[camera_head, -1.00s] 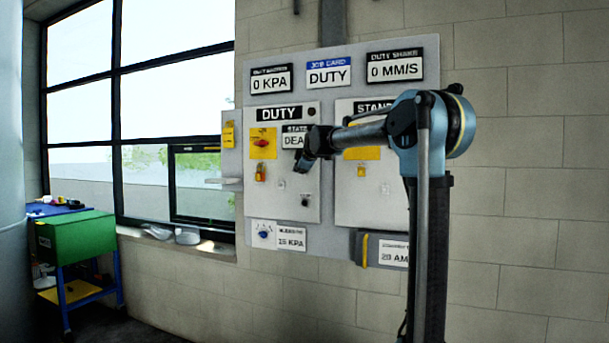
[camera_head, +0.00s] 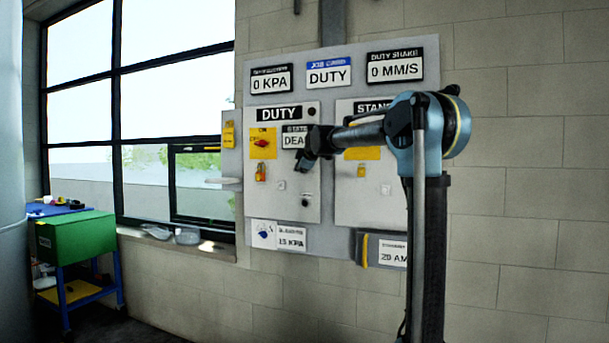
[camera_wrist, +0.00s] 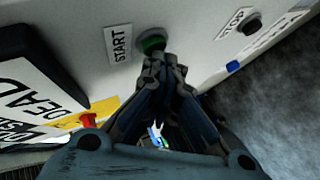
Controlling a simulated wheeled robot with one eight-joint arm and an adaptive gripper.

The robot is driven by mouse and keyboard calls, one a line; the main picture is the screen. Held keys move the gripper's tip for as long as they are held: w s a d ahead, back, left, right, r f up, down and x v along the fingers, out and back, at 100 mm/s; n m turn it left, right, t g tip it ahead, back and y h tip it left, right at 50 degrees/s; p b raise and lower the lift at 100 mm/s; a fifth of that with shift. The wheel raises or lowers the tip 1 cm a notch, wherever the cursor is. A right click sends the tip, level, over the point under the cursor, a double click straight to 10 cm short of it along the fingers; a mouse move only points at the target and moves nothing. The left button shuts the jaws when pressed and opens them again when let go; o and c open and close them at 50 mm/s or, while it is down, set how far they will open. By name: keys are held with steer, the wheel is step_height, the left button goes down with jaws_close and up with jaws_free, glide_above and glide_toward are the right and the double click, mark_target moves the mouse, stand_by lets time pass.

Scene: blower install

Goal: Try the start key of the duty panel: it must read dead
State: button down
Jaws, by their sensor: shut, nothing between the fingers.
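The duty panel (camera_head: 272,207) is on the wall board, left of the standby panel. My gripper (camera_head: 304,166) is in front of it. In the wrist view my gripper (camera_wrist: 166,62) is shut and empty, its fingertips at the green start key (camera_wrist: 152,42). They overlap the key's lower edge; I cannot tell whether they touch or press it. The START label (camera_wrist: 118,44) is beside the key. The state display (camera_wrist: 33,95) reads DEAD in the wrist view; in the head view the arm partly hides it (camera_head: 293,141).
The black stop key (camera_wrist: 252,26) is on the same panel face. A red switch handle (camera_wrist: 88,119) sits on a yellow plate; a padlock (camera_head: 260,173) hangs below it in the head view. The top displays read 0 KPA (camera_head: 271,84) and 0 MM/S (camera_head: 394,70).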

stand_by(0.3)
steer(key=shift+s+a, duration=0.2)
steer(key=shift+s, duration=0.35)
steer(key=s+a, duration=0.2)
steer(key=s, duration=0.3)
steer(key=shift+s, duration=0.35)
stand_by(0.8)
